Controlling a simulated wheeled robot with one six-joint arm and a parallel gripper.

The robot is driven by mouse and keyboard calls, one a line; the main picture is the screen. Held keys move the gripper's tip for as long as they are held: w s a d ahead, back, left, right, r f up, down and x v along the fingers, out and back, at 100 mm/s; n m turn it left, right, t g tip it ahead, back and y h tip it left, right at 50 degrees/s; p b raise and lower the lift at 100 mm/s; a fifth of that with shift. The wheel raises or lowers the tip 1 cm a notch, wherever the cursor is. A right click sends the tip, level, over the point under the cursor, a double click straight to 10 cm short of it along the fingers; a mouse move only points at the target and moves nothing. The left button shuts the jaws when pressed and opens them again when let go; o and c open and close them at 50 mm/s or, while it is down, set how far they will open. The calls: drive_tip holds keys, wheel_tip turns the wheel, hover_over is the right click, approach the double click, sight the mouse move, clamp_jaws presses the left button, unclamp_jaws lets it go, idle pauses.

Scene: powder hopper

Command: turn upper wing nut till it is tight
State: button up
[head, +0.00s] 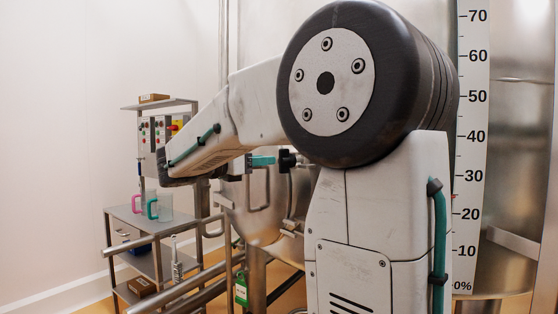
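The steel hopper (269,205) stands behind my arm, with its upper part largely hidden by the arm. A dark knob-like fitting (286,160) sits beside a teal handle (262,161) on the hopper's front. I cannot tell whether this is the upper wing nut. A small metal fitting (291,228) shows lower on the hopper, close to my arm's column; its shape is too small to tell. My arm reaches across to the left, and its far end is dark and low. No gripper fingers show, so my gripper is hidden or outside the picture.
Steel rails (184,234) cross low in front of the hopper. A percent scale (471,150) stands at the right.

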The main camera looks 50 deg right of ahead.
sight(280, 159)
drive_tip(key=x, duration=0.6)
drive_tip(key=shift+s, duration=0.1)
clamp_jaws()
